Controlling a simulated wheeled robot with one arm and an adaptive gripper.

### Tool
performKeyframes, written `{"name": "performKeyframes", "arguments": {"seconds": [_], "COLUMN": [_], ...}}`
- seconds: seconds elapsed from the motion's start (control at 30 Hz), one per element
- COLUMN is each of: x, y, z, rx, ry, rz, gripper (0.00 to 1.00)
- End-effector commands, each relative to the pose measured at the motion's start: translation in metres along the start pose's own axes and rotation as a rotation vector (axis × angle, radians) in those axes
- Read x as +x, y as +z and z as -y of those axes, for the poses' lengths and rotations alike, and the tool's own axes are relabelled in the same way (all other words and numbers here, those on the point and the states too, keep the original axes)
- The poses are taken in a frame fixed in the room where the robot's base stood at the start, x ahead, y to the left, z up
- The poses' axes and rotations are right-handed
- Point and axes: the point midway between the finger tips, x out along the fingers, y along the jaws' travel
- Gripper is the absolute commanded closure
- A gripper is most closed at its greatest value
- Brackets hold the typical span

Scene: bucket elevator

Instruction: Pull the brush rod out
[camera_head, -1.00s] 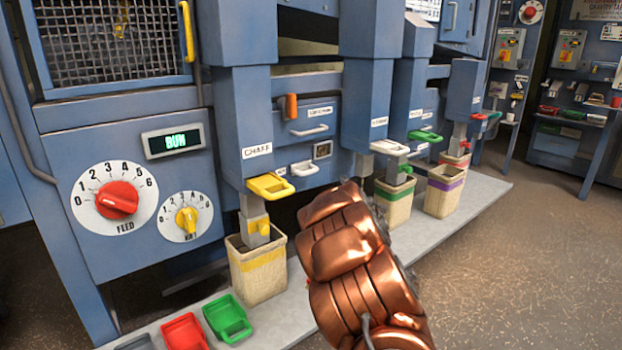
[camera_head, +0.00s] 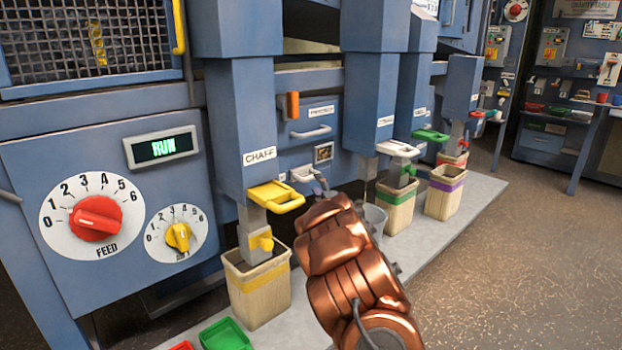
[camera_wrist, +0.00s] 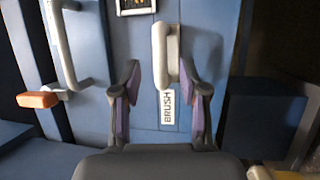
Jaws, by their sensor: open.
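The brush rod shows as a pale handle (camera_wrist: 160,55) beside a BRUSH label (camera_wrist: 167,108) on a blue panel in the wrist view. The rod behind it is hidden in the panel. In the head view the pale handle (camera_head: 303,173) sits low on the panel, right of the CHAFF column. My gripper (camera_wrist: 159,80) is open, with one dark, purple-padded finger on each side of the handle's lower end. Whether the handle is between the pads or just beyond the tips I cannot tell. In the head view my copper-coloured wrist hides most of the gripper.
A longer handle (camera_wrist: 62,50) and an orange grip (camera_wrist: 38,99) are beside it. The yellow chaff slide (camera_head: 276,196) juts out at left. A chaff bin (camera_head: 258,290) stands below, and more bins (camera_head: 395,207) stand to the right. The floor at right is clear.

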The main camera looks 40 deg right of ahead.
Motion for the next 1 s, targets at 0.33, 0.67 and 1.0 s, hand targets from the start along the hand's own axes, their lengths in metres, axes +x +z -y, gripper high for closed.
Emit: {"name": "performKeyframes", "arguments": {"seconds": [0.33,0.67,1.0], "x": [0.033,0.052,0.055], "y": [-0.001,-0.003,-0.003], "z": [0.002,0.001,0.001], "rx": [0.003,0.001,0.001], "ry": [0.0,0.0,0.0], "rz": [-0.002,-0.003,-0.004], "gripper": [0.57,0.57,0.57]}}
